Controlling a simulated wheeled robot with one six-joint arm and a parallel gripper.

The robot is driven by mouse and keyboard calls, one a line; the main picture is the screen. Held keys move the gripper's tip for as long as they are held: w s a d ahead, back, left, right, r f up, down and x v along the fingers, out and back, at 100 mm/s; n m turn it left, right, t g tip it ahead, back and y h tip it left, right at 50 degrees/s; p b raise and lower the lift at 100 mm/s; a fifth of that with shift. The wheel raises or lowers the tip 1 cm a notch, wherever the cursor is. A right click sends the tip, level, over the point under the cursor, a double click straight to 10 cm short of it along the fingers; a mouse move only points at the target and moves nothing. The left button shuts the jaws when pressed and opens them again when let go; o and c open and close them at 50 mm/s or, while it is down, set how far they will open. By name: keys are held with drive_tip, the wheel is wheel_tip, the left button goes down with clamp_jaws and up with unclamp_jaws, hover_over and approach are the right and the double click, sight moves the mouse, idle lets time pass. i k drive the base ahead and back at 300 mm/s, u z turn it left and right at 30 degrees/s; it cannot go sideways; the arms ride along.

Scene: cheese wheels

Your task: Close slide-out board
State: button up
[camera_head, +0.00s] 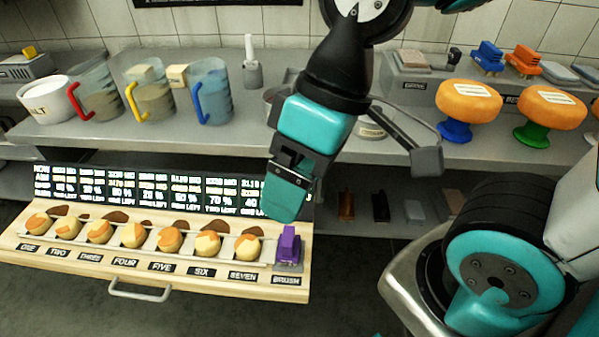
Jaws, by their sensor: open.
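The slide-out board (210,283) is a pale wooden board at the lower left, pulled out in front of the grey shelf. A metal handle (139,292) sits on its front edge, left of the middle. Several small round cheeses (134,235) stand in a row on it, behind labels ONE to SEVEN. A purple brush (289,247) stands at its right end over the label BRUSH. My gripper (287,193) points down above the board's right end, just over the brush. It is open and seems empty; one finger is largely hidden.
A black display panel (130,190) stands behind the cheeses. On the grey counter (330,155) are jugs with red, yellow and blue handles and a white pot (55,100). Orange cheese wheels (468,100) sit on stands at right. Floor in front of the board looks clear.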

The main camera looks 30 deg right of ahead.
sight(193, 202)
drive_tip(key=u, duration=2.55)
drive_tip(key=k, duration=0.5)
drive_tip(key=z, duration=1.35)
